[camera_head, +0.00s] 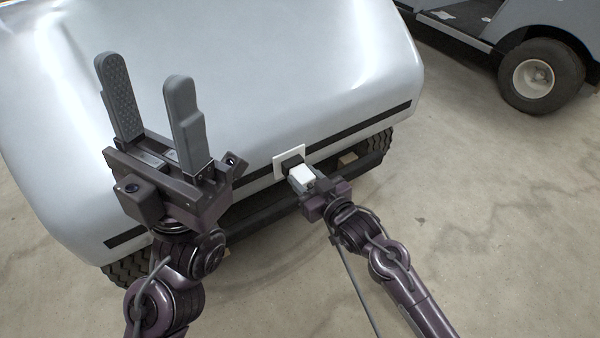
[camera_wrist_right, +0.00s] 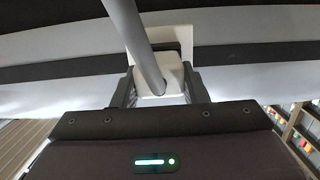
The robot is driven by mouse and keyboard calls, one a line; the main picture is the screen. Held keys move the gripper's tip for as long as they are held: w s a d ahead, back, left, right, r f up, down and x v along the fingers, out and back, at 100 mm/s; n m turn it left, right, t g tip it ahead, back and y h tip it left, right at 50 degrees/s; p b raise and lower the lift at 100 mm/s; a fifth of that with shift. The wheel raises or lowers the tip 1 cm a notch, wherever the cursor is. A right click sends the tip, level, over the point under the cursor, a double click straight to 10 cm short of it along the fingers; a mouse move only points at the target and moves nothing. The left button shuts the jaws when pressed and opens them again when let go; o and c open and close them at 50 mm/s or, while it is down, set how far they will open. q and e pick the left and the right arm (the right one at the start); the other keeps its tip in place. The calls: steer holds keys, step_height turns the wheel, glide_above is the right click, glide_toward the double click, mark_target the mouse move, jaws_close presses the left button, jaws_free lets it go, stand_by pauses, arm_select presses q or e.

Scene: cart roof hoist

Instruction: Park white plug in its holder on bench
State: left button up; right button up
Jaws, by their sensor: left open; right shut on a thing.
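The white plug (camera_head: 302,176) is at the cart's socket (camera_head: 288,161), a dark inlet with a white square plate on the cart's front. My right gripper (camera_head: 300,182) is shut on the plug. In the right wrist view the plug (camera_wrist_right: 160,82) sits between the fingers, with a grey cable running up from it and the white plate (camera_wrist_right: 186,42) behind. I cannot tell whether the plug is seated in the socket or just in front of it. My left gripper (camera_head: 150,105) is open and empty, raised in front of the cart body. The holder and bench are not in view.
The silver cart (camera_head: 270,60) fills the upper left, with a black bumper (camera_head: 345,168) below the socket. Another cart with a wheel (camera_head: 540,78) stands at top right. The concrete floor (camera_head: 490,200) is clear on the right. A cable (camera_head: 355,280) hangs below my right gripper.

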mark_target(309, 184)
steer(key=shift+s+d, duration=0.1)
steer(key=shift+p+v, duration=0.75)
steer(key=shift+v, duration=0.1)
steer(key=shift+f+p+v, duration=0.15)
steer(key=shift+p+v, duration=0.35)
steer(key=shift+v, duration=0.15)
steer(key=shift+f+p+v, duration=0.15)
steer(key=shift+p+v, duration=0.3)
steer(key=shift+v, duration=0.25)
